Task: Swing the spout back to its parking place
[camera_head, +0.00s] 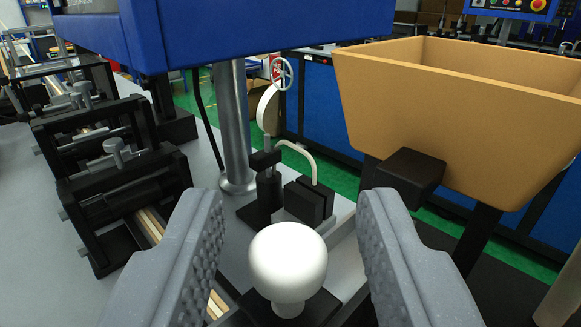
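My gripper (291,208) is open, its two grey ridged fingers wide apart at the bottom of the view. A white rounded knob (288,258) on a narrower neck stands between the fingers, with a visible gap on each side. Its neck rises from a dark base (258,308), partly hidden by the knob. Beyond it, a thin cream curved tube (303,154) arches down to a black block (306,200). I cannot tell for certain which part is the spout. No parking place is clearly recognisable.
A tan hopper (440,115) with a black block (408,177) on its near side stands at the right. A blue housing (230,30) hangs above a grey column (234,125). Black roller frames (125,185) stand at the left. A small handwheel (281,74) shows behind.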

